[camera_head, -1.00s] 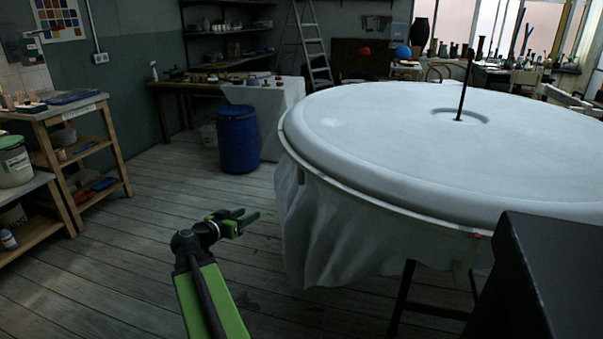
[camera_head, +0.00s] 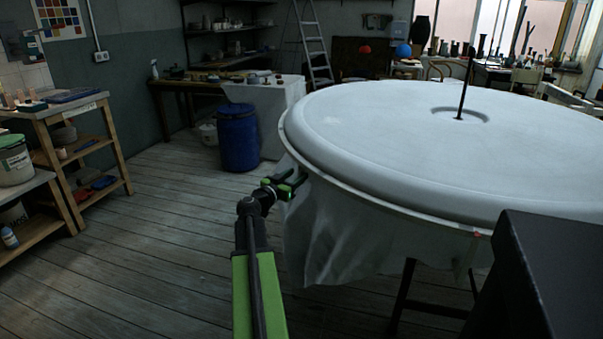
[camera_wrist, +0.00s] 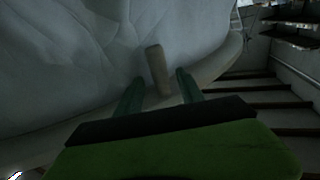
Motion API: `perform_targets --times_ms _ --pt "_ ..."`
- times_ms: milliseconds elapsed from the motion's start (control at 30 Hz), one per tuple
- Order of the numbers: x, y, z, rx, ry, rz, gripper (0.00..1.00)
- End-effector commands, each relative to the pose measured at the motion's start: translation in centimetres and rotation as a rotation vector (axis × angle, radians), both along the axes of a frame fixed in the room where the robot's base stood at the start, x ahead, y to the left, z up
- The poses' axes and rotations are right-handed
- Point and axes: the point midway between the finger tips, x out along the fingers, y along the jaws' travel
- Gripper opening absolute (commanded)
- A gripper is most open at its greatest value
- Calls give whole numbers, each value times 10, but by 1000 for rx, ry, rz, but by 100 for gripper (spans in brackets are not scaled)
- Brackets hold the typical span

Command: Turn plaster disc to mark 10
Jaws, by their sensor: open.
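The white plaster disc (camera_head: 400,135) lies level on a round stand with a pale rim and hanging cloth. A thin dark rod (camera_head: 464,85) stands upright at its centre. A small red mark (camera_head: 476,234) shows on the rim at the near right. My gripper (camera_head: 298,181) is at the left edge of the disc, close to the rim and cloth. In the wrist view, my open fingers (camera_wrist: 160,82) have a short pale peg (camera_wrist: 158,68) between them in the picture. I cannot tell whether they touch it. No number is readable.
A wooden shelf unit (camera_head: 75,150) is at the left. The plank floor (camera_head: 170,230) between is clear. A dark block (camera_head: 545,280) fills the lower right.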

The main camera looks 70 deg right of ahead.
Motion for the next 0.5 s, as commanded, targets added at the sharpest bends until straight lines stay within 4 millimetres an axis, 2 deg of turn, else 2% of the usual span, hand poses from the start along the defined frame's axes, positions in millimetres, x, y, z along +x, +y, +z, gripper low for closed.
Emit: perform_targets --times_ms 33,200,500 --pt "-1 -13 0 0 0 -1 45" --pt "-7 -34 0 0 0 0 45" --pt "-9 -39 0 0 0 1 45"
